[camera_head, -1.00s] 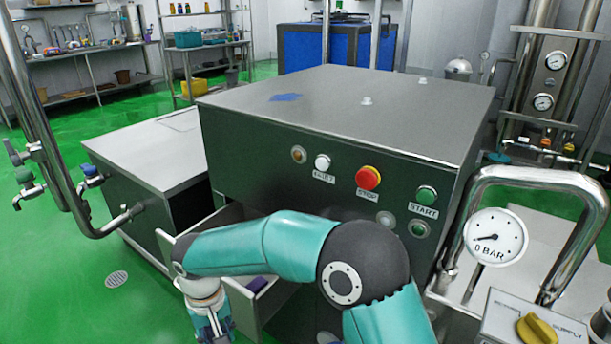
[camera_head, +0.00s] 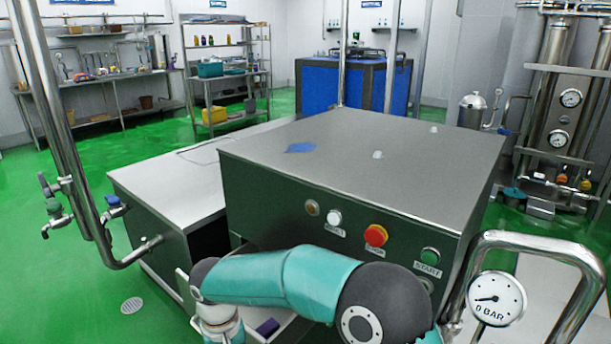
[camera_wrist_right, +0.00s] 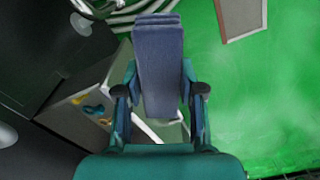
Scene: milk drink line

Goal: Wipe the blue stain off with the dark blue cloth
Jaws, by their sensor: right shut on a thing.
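In the right wrist view my right gripper (camera_wrist_right: 160,92) is shut on the folded dark blue cloth (camera_wrist_right: 158,62), which sticks out beyond the fingers. The cloth is away from the stain, with green floor behind it. My left gripper is out of view.
The machine's front carries a red stop button (camera_head: 375,236) and a green start button (camera_head: 430,255). Two small knobs stand on its top. A small dark purple item (camera_head: 267,327) lies in an open tray below. A pressure gauge (camera_head: 497,299) and bent pipe stand at right.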

